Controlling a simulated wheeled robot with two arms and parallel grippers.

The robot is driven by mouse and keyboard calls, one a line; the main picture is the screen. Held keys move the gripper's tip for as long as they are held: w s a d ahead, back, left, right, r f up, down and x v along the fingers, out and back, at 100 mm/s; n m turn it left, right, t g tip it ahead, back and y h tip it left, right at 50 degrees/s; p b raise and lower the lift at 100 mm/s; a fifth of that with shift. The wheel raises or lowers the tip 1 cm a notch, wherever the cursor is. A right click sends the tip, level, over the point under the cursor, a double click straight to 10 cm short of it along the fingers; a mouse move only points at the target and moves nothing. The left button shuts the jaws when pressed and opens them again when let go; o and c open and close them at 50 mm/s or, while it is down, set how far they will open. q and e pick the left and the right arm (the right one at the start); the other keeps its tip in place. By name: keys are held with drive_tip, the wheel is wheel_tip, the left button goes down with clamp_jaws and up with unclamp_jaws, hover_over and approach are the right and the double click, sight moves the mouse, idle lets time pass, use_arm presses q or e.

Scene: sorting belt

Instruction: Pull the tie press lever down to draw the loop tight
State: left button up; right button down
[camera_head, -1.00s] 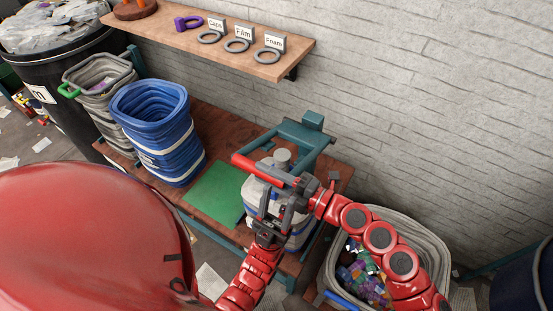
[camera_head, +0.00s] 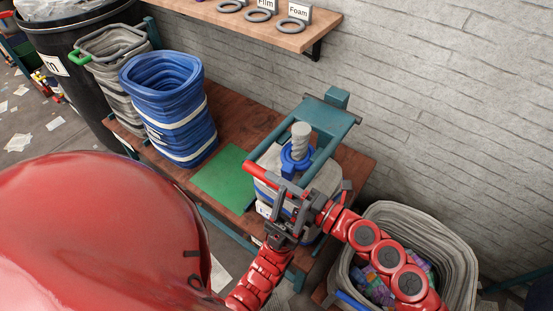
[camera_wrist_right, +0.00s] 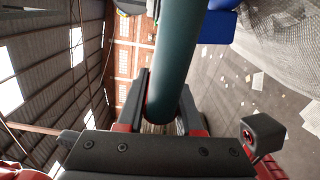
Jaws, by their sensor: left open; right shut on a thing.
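The tie press (camera_head: 336,100) is a teal frame on the bench. Its lever has a red handle (camera_head: 264,173) that lies low across the front of a grey and blue bag (camera_head: 268,160). A blue loop (camera_head: 292,160) sits around the bag's upright grey twisted neck (camera_head: 301,135). My right gripper (camera_head: 309,201) is shut on the lever at the handle's right end. The right wrist view shows a teal bar (camera_wrist_right: 182,60) between its fingers. My left gripper (camera_head: 277,212) is open, just below the red handle in front of the bag. Its fingertips are partly hidden.
A green mat (camera_head: 224,174) lies bare on the bench, left of the press. A blue ribbed bin (camera_head: 165,125) stands further left. A grey bin (camera_head: 455,235) of coloured scraps is at right, under my right arm. A shelf (camera_head: 310,38) with grey rings is on the wall.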

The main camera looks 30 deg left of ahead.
drive_tip(key=shift+d+f, duration=0.1)
drive_tip(key=shift+f, duration=0.25)
drive_tip(key=c, duration=0.7)
unclamp_jaws()
drive_tip(key=shift+o, duration=0.6)
drive_tip(key=shift+r, duration=0.1)
drive_tip(key=d, duration=1.7)
drive_tip(key=shift+s+d, duration=0.2)
drive_tip(key=shift+s, duration=0.1)
